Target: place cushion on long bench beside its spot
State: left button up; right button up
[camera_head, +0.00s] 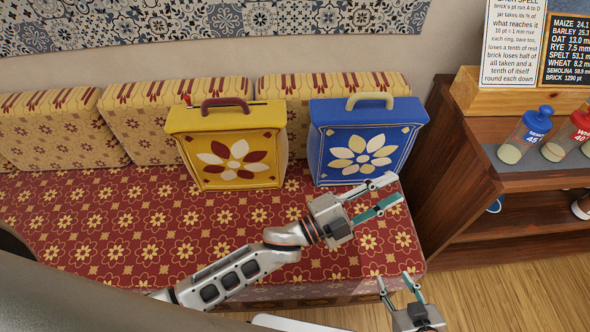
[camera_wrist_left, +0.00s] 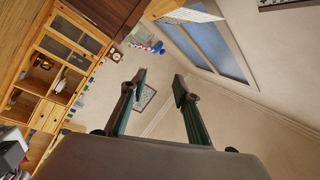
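A yellow cushion (camera_head: 236,160) with a red handle and a white-and-red flower stands upright on the red patterned long bench (camera_head: 110,220). A blue cushion (camera_head: 363,151) with a cream handle and a cream flower stands upright to its right, near the bench's right end. A gap separates the two cushions. My left gripper (camera_head: 386,194) is open and empty, in front of the blue cushion's lower right part in the head view. Its open fingers also show in the left wrist view (camera_wrist_left: 160,88). My right gripper (camera_head: 396,283) is open and empty near the bench's front right corner.
Yellow patterned back cushions (camera_head: 60,130) line the wall behind the bench. A wooden shelf unit (camera_head: 465,170) with several jars stands close to the bench's right end. The bench's left seat is clear. The left wrist view shows a cabinet (camera_wrist_left: 60,70) and a window (camera_wrist_left: 205,50).

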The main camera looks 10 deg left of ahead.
pick_arm(q)
jog(key=s+a+f+n+t+y, duration=0.1)
jog(key=s+a+f+n+y, duration=0.2)
jog(key=a+f+n+y, duration=0.55)
jog(key=s+a+f+n+y, duration=0.2)
jog(key=a+f+n+y, duration=0.2)
jog(key=a+f+n, duration=0.75)
jog(key=s+a+f+g+y, duration=0.1)
jog(key=s+a, duration=0.2)
jog(key=a, duration=0.3)
jog(key=s+a+f+m+g+y, duration=0.1)
jog(key=s+a, duration=0.3)
jog(key=a, duration=0.2)
jog(key=shift+s+f, duration=0.2)
jog(key=shift+f, duration=0.15)
jog(key=shift+s, duration=0.15)
